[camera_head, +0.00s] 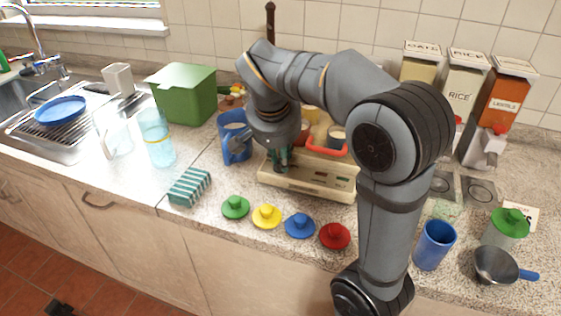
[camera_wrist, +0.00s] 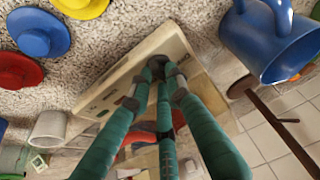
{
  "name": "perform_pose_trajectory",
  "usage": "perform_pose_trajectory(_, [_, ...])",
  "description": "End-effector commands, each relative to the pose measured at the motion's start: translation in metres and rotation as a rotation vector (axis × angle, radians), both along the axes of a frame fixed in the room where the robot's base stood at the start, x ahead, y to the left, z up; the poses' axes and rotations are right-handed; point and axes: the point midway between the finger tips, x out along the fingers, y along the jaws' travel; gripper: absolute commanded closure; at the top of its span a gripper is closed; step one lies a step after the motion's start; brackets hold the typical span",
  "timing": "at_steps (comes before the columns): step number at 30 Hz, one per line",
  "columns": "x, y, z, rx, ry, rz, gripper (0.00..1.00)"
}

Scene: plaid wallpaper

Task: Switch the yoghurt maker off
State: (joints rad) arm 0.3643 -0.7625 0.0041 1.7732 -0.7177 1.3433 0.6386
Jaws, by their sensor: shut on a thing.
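The yoghurt maker (camera_head: 300,188) is a low beige appliance on the counter, with a front panel that also shows in the wrist view (camera_wrist: 122,80). Jars and a red-orange handle (camera_head: 327,150) show on top of it, partly hidden by my arm. My gripper (camera_head: 280,166) is at the left end of its front. In the wrist view its green fingers (camera_wrist: 160,68) come together on a small dark knob on the panel. The knob is mostly covered by the fingertips, and its setting cannot be read.
Green, yellow, blue and red lids (camera_head: 335,236) lie along the counter's front edge. A blue jug (camera_head: 233,145) stands close left of my gripper, and a striped sponge (camera_head: 189,187) lies nearer the edge. A blue cup (camera_head: 434,246) and a funnel (camera_head: 497,267) are at the right.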

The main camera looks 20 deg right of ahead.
Motion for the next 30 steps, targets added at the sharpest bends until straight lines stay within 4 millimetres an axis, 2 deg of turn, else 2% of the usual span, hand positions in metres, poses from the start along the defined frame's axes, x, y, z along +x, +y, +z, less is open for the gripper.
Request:
perform_pose_trajectory(1, [0.0006, -0.0051, -0.0021, -0.006, 0.0, 0.022, 1.0])
perform_pose_trajectory(10, [0.0012, -0.0055, -0.0009, -0.006, 0.0, 0.141, 1.0])
perform_pose_trajectory(27, [0.0022, -0.0049, 0.0002, -0.006, -0.003, 0.171, 1.0])
perform_pose_trajectory(28, [0.0022, -0.0049, 0.0002, -0.006, -0.003, 0.171, 0.81])
perform_pose_trajectory(30, [0.0021, -0.0046, 0.0001, -0.006, -0.002, 0.171, 0.77])
